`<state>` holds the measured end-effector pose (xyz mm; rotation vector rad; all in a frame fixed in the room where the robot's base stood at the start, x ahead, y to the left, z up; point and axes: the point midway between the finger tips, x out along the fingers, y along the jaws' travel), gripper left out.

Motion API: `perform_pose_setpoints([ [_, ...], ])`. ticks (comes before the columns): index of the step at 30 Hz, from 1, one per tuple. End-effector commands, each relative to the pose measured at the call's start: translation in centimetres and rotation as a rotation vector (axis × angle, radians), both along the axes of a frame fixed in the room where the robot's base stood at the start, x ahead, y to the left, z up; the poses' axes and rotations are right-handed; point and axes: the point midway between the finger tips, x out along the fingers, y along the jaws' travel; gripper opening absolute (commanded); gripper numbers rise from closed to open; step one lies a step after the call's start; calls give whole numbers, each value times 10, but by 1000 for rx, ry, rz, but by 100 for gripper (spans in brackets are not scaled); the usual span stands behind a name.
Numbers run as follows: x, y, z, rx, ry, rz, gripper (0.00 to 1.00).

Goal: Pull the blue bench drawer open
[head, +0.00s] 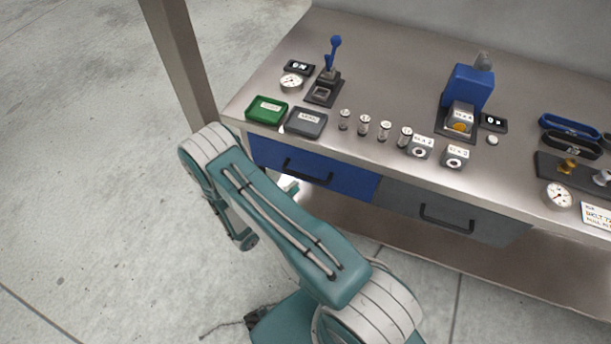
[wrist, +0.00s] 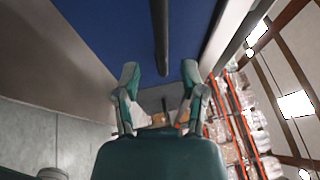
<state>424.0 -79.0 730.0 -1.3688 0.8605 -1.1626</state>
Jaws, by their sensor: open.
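The blue drawer (head: 345,180) is at the left of the bench front, its face about level with the grey drawer beside it. Its dark bar handle (head: 308,174) runs along the face. In the wrist view the blue face (wrist: 110,30) fills the top, and the handle (wrist: 160,35) runs down the middle. My gripper (wrist: 160,72) is open, with one finger on each side of the handle's near end in the picture. I cannot tell whether the fingers touch the handle or the face. In the head view my arm hides most of the gripper.
The grey drawer (head: 440,212) with its own handle is to the right. The bench top (head: 370,95) carries a green tray (head: 267,110), a grey tray (head: 306,122), several small cylinders and a blue lever (head: 333,52). A post (head: 180,55) stands at the bench's left. Floor at left is clear.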

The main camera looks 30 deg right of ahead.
Motion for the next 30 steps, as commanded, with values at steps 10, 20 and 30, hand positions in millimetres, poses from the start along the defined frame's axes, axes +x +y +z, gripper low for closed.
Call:
perform_pose_setpoints([
  [10, 12, -46, 8, 1, 1, -2, 54],
  [20, 13, -49, 9, 1, 0, 0, 54],
  [30, 13, -49, 8, 2, 1, 0, 0],
])
